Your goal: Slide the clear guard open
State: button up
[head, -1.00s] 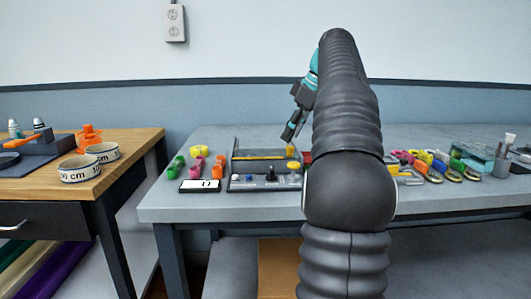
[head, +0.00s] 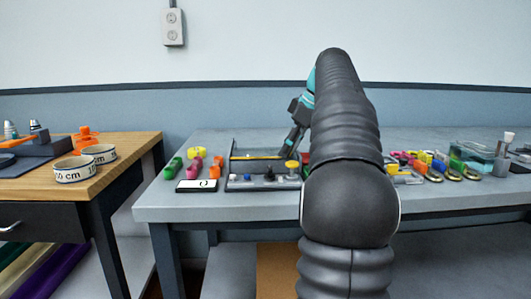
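The device with the clear guard (head: 257,144) stands on the grey bench, left of my arm. A yellow strip shows along its back part. Its front panel (head: 262,184) carries small knobs and a yellow knob (head: 291,166) near the right end. The guard's edges are hard to make out at this size. My gripper (head: 288,151) points down at the device's back right, close above or beside the guard. I cannot tell whether it touches. Its fingers are small and dark, seen nearly side-on. My arm hides the device's right end.
A white label card (head: 197,186) and green and pink clips (head: 195,165) lie left of the device. Coloured straps or clips (head: 435,165) and a teal clear box (head: 472,155) stand to the right. A wooden table (head: 120,160) with tape rolls is at far left.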

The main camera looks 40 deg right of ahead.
jog(key=shift+f, duration=0.55)
jog(key=o, duration=0.6)
jog(key=shift+w, duration=0.1)
jog(key=shift+c, duration=0.2)
jog(key=shift+r, duration=0.1)
notch_tip(320, 180, up, 2)
jog(key=p, duration=0.2)
jog(key=shift+r+p, duration=0.25)
jog(key=shift+p, duration=0.05)
jog(key=shift+r, duration=1.95)
